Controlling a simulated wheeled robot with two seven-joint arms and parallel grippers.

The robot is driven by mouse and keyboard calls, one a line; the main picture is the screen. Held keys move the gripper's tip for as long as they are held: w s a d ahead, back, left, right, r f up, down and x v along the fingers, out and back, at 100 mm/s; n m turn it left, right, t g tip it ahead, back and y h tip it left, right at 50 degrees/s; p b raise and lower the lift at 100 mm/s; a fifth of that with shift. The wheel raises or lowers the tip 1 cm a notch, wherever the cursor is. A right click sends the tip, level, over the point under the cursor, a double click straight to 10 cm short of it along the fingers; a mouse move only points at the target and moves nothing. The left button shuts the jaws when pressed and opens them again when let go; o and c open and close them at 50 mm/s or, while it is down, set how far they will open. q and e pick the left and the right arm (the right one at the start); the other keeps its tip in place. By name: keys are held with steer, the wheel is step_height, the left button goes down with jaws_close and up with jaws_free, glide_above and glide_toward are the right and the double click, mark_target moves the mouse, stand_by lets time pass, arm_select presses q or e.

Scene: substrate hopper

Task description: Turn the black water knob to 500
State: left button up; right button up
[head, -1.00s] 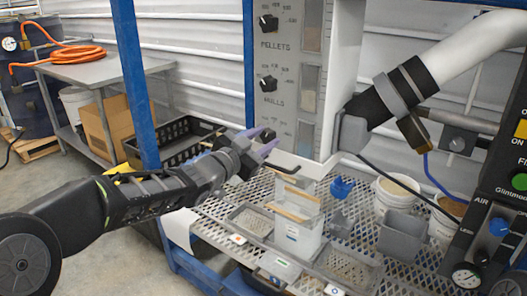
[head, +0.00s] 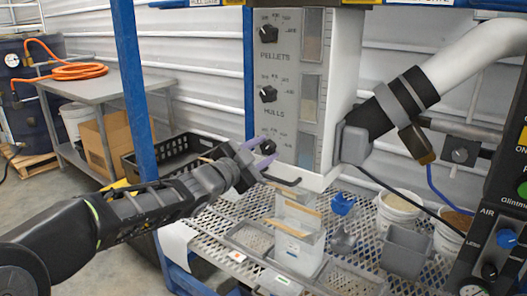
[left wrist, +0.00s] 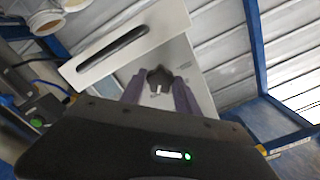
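The black water knob (head: 268,147) is the lowest of the knobs on the front of the grey control panel (head: 286,95). Its printed scale is mostly hidden behind my gripper in the head view. My left gripper (head: 264,153) is at the knob, with one purple-grey finger above it and one below. In the left wrist view the knob (left wrist: 158,79) shows between the tips of the open left gripper (left wrist: 159,88), with visible gaps on both sides. A light pointer mark shows on the knob, but I cannot read its setting. My right gripper is out of view.
The pellets knob (head: 268,34) and hulls knob (head: 268,94) sit above on the panel. A blue post (head: 134,90) stands left, and a mesh shelf (head: 225,222) with containers lies below.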

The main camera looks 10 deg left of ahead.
arm_select(q)
steer(key=o, duration=0.4)
steer(key=shift+o, duration=0.2)
steer(key=v, duration=0.7)
steer(key=shift+s, duration=0.35)
steer(key=shift+a, duration=0.15)
